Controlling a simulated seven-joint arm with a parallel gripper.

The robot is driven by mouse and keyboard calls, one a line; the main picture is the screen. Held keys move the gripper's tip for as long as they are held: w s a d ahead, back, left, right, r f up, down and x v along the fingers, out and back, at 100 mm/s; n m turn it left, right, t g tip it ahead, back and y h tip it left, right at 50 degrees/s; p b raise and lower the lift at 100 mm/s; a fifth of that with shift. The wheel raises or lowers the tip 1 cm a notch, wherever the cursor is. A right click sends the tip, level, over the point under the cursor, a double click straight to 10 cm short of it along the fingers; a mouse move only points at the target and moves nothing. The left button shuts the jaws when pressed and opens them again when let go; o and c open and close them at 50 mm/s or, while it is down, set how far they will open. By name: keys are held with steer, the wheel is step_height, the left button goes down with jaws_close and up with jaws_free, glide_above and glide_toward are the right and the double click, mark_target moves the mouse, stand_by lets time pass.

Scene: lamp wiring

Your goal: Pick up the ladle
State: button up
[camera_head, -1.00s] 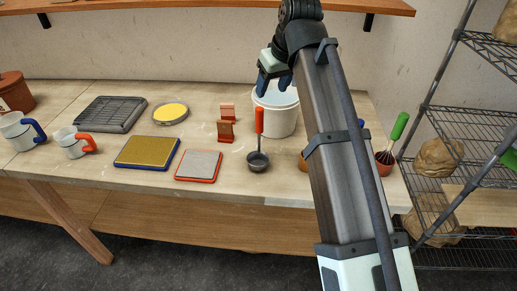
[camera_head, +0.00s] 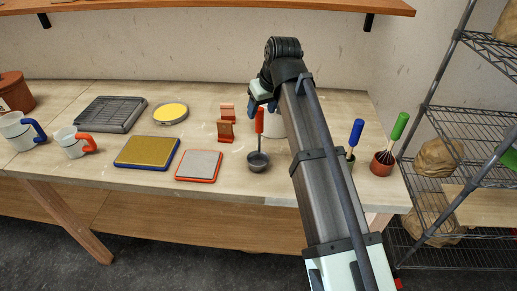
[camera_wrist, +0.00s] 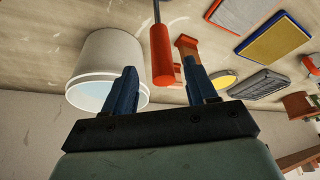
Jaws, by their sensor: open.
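The ladle has an orange-red handle (camera_head: 259,120) pointing up and a dark metal bowl (camera_head: 258,161) low over the front of the table. My gripper (camera_head: 262,103) is at the top of the handle in the head view, partly hidden by my arm. In the wrist view, my gripper (camera_wrist: 162,70) is open with two blue fingers. The ladle's handle (camera_wrist: 163,68) appears between them there, with clear gaps on both sides. I cannot tell whether it is fully between the fingers in depth. The bowl is outside the wrist view.
A white bucket (camera_wrist: 106,62) stands close beside the handle, partly hidden by my arm in the head view. Small orange-brown stands (camera_head: 226,131) are left of the ladle. Blue- and red-edged square boards (camera_head: 198,166) lie farther left.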

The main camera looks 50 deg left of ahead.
mark_target(258, 116)
steer(key=x, duration=0.4)
steer(key=shift+s, duration=0.15)
jaws_close()
stand_by(0.4)
